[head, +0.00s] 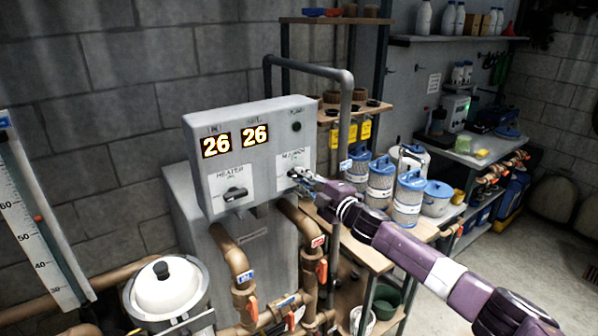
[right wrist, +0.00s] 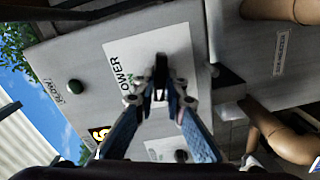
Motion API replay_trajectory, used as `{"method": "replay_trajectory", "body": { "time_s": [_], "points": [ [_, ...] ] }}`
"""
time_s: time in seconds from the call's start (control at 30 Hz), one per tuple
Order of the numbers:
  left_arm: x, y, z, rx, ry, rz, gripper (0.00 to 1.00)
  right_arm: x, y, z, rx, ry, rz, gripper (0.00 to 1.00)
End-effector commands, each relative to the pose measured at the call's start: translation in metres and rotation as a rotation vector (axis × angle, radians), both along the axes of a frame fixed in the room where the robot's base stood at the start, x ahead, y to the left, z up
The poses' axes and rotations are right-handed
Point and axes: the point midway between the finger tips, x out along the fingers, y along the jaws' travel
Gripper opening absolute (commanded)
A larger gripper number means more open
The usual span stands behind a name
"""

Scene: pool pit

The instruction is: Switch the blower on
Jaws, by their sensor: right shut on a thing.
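In the right wrist view, the fingertips of my right gripper (right wrist: 160,96) are shut on the black blower knob (right wrist: 161,68). A dark green round lamp (right wrist: 76,86) sits on the box beside the blower plate; it also shows dark in the head view (head: 296,126). My left gripper is out of view.
Two lit displays (head: 235,141) read 26 and 26. Brown pipes (head: 302,220) with orange valve handles run below the box. A grey pipe (head: 346,120) arches beside it. Shelves with blue-lidded tubs (head: 409,195) stand to the right, behind my right arm.

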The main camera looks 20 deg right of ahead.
Motion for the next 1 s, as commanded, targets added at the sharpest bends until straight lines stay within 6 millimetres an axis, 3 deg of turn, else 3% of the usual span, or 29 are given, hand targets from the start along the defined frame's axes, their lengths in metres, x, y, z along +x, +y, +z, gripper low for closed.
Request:
{"method": "replay_trajectory", "body": {
  "time_s": [0.03,0.43,0.6,0.73,0.93,0.97,1.0],
  "points": [
    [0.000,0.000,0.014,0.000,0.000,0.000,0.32,0.000,0.000,0.004,0.090,0.039,-0.001,0.00],
    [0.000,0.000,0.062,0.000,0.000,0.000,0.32,0.000,0.000,0.003,0.828,0.307,-0.004,0.00],
    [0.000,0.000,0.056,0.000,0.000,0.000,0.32,0.000,0.000,-0.002,1.139,0.415,-0.001,0.00],
    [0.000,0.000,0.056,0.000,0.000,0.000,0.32,0.000,0.000,-0.002,1.244,0.455,-0.001,0.00],
    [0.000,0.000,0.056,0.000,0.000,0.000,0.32,0.000,0.000,-0.002,1.254,0.459,-0.002,0.00],
    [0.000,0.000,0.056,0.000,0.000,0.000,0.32,0.000,0.000,-0.002,1.254,0.459,-0.002,0.14],
    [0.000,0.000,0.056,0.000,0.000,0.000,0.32,0.000,0.000,-0.002,1.253,0.458,-0.002,0.18]
  ]
}}
